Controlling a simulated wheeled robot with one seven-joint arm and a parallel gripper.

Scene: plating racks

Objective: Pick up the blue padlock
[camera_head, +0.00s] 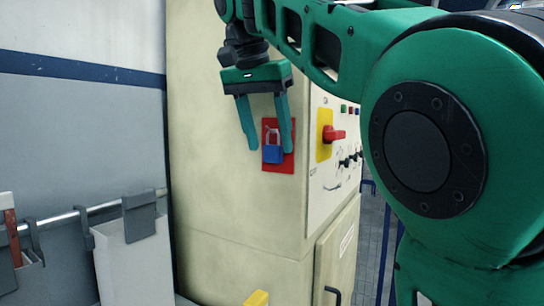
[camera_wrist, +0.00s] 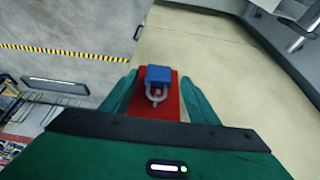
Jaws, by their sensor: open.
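The blue padlock (camera_head: 272,153) with a grey shackle hangs upright against a red plate (camera_head: 283,163) on the side of a beige cabinet. In the wrist view the padlock (camera_wrist: 158,74) appears between the two fingers, with its blue body away from the gripper and its shackle toward it. My gripper (camera_head: 269,150) is open, its green fingers pointing down. In the head view the right finger overlaps the red plate, and the left finger is to the left of the padlock. I cannot tell whether either finger touches the padlock.
The beige cabinet (camera_head: 225,180) fills the middle. A red rotary switch (camera_head: 334,134) on a yellow plate and several small knobs are on its right face. A yellow block (camera_head: 257,298) is below. Grey containers (camera_head: 135,265) hang on a rail (camera_head: 80,217) at left.

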